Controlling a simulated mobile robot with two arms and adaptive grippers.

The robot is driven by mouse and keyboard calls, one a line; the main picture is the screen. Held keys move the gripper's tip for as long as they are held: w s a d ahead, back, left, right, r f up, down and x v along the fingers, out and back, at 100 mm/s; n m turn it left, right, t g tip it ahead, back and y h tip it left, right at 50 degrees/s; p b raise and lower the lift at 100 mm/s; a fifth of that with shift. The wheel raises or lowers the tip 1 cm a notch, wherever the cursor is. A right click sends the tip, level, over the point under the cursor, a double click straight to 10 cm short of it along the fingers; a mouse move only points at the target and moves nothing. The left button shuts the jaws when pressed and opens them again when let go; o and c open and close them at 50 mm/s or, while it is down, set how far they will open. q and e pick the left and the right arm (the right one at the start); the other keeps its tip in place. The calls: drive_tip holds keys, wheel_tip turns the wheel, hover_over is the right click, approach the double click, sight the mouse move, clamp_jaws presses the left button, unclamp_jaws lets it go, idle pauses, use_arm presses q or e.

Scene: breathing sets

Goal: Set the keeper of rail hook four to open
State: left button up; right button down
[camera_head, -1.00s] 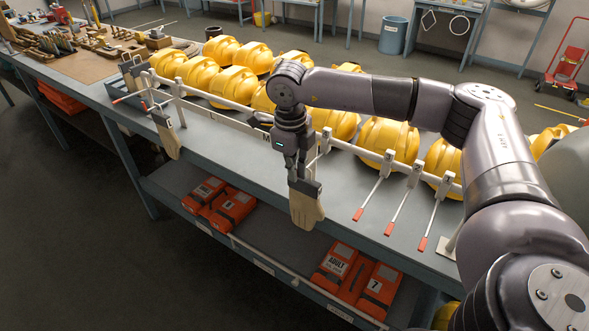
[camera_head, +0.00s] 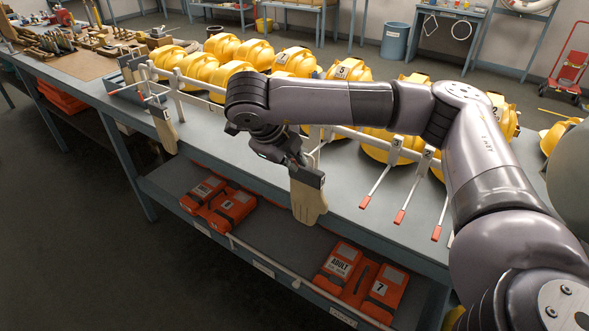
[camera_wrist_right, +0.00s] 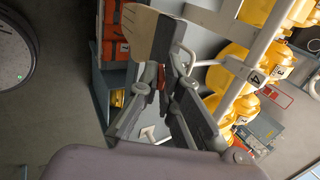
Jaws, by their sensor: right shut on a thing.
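A white rail (camera_head: 345,132) runs along the front of the bench, carrying numbered hooks. In the right wrist view, a plate marked 4 (camera_wrist_right: 254,75) sits on the rail beside my right gripper (camera_wrist_right: 161,84). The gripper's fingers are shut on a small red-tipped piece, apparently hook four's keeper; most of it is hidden. A pale glove shape with a dark cuff (camera_head: 308,204) hangs just below the gripper (camera_head: 301,158) in the head view, and it also shows in the right wrist view (camera_wrist_right: 146,30). My left gripper is not in view.
Yellow helmets (camera_head: 233,73) stand in rows behind the rail. Red-tipped rods (camera_head: 411,190) project from the hooks to the right. Another glove shape (camera_head: 165,132) hangs at left. Orange packs (camera_head: 361,275) lie on the lower shelf. The floor in front is clear.

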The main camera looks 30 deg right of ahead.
drive_tip(key=shift+s+a+f+t+h+b, duration=0.1)
drive_tip(key=shift+a+f+t+h+b, duration=0.3)
drive_tip(key=shift+h, duration=1.3)
drive_tip(key=shift+s+a+f+t+h+b, duration=0.1)
drive_tip(key=shift+f+t+h+b, duration=0.55)
drive_tip(key=shift+h, duration=1.05)
drive_tip(key=shift+s+a+f+t+h+b, duration=0.1)
drive_tip(key=shift+a+f+t+h+b, duration=0.15)
drive_tip(key=shift+t+h+b, duration=1.05)
drive_tip(key=shift+g+h+p, duration=0.35)
drive_tip(key=shift+h+p, duration=0.05)
drive_tip(key=shift+p, duration=0.15)
drive_tip(key=c, duration=1.8)
unclamp_jaws()
